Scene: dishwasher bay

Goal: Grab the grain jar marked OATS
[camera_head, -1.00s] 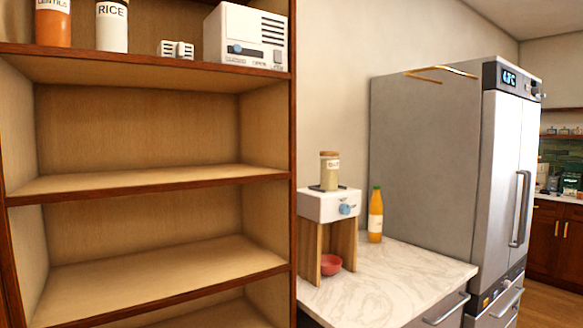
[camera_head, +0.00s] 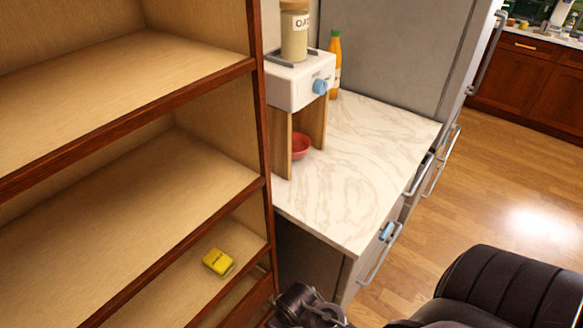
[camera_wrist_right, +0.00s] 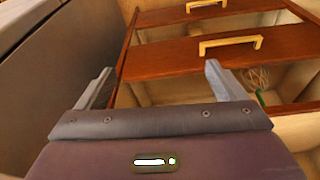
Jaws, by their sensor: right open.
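The jar (camera_head: 294,32) is a clear glass jar with pale contents, a wooden lid and a label whose visible letters read "OA". It stands upright at the top of the head view, on a grey piece on top of a white dispenser stand (camera_head: 296,85). My right gripper (camera_wrist_right: 158,70) is open in the right wrist view, its two fingers apart with nothing between them. It is away from the jar, which that view does not show. A dark part of my own body shows at the bottom of the head view. My left gripper is not identifiable in view.
A marble counter (camera_head: 355,170) carries the stand, a red bowl (camera_head: 300,146) and an orange bottle (camera_head: 335,66). A wooden shelf unit (camera_head: 150,190) stands at left, with a yellow item (camera_head: 218,262) on a low shelf. Brass-handled wooden fronts (camera_wrist_right: 230,46) face my right gripper.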

